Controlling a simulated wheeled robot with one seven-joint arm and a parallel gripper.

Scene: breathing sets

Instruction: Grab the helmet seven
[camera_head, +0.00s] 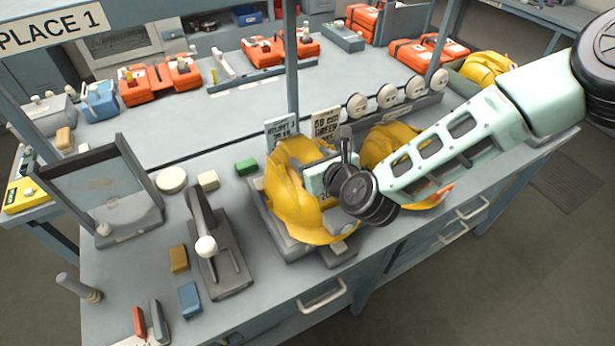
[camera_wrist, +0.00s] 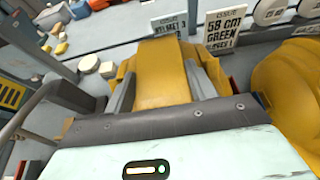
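A yellow helmet (camera_head: 290,200) sits tilted on a grey stand on the near workbench. It also shows in the wrist view (camera_wrist: 163,80). A second yellow helmet (camera_head: 385,142) sits to its right, partly hidden behind my arm, and fills the right edge of the wrist view (camera_wrist: 285,85). My gripper (camera_head: 322,175) is at the first helmet. In the wrist view its two fingers (camera_wrist: 162,88) are apart, with the helmet's raised yellow ridge between them. I cannot tell whether they press on it. No number seven is readable on either helmet.
Two label cards (camera_head: 280,132) stand behind the helmets, with a row of round white discs (camera_head: 387,95) to the right. A black-and-grey lever device (camera_head: 218,255) and small blocks lie left. A third yellow helmet (camera_head: 487,68) is at the back right. A post (camera_head: 291,60) rises behind.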

